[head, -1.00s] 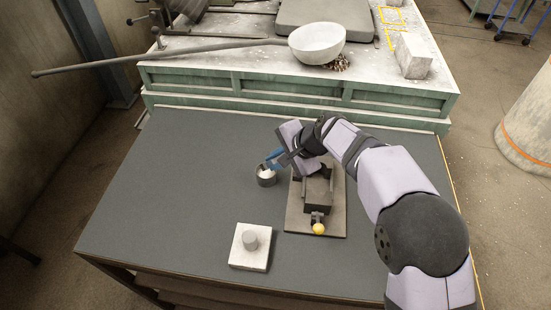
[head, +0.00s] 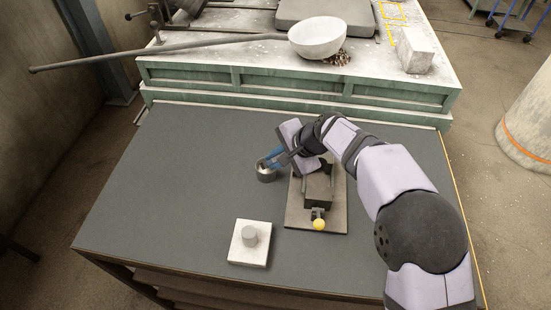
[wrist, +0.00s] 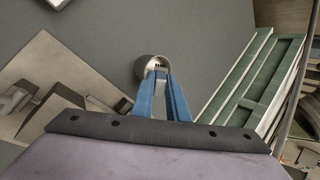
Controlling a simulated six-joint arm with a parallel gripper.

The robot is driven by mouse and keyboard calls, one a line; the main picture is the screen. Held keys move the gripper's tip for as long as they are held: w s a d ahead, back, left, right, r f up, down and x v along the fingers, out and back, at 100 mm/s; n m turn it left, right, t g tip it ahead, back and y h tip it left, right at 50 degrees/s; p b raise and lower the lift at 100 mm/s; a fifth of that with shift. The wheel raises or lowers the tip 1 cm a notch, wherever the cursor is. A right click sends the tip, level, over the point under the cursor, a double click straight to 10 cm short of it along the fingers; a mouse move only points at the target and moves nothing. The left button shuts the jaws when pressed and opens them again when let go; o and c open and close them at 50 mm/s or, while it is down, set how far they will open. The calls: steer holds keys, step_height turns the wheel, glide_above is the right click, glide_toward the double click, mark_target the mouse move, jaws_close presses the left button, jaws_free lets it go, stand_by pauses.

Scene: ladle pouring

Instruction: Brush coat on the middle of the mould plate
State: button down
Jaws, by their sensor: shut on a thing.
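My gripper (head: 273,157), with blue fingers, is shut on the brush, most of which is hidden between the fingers. The fingertips (wrist: 160,76) are at the mouth of a small round grey pot (head: 266,175), also in the wrist view (wrist: 142,68). I cannot tell how deep the brush is in it. Just right of the pot, the flat brownish mould plate (head: 298,217) lies on the table, bearing a dark block (head: 318,191) and a yellow-knobbed clamp (head: 319,224). The plate shows at left in the wrist view (wrist: 45,55). My arm partly covers its far end.
A white square block (head: 240,254) with a grey cylinder stands front left. The left of the dark table (head: 160,190) is clear. Behind it, a green-sided bench (head: 300,80) carries a long-handled ladle (head: 317,38) and a pale brick (head: 415,50).

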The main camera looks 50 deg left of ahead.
steer(key=shift+f+b, duration=0.45)
steer(key=shift+f, duration=0.25)
stand_by(1.0)
steer(key=shift+r, duration=0.1)
steer(key=shift+r+p, duration=2.85)
steer(key=shift+r, duration=0.7)
steer(key=shift+w, duration=0.1)
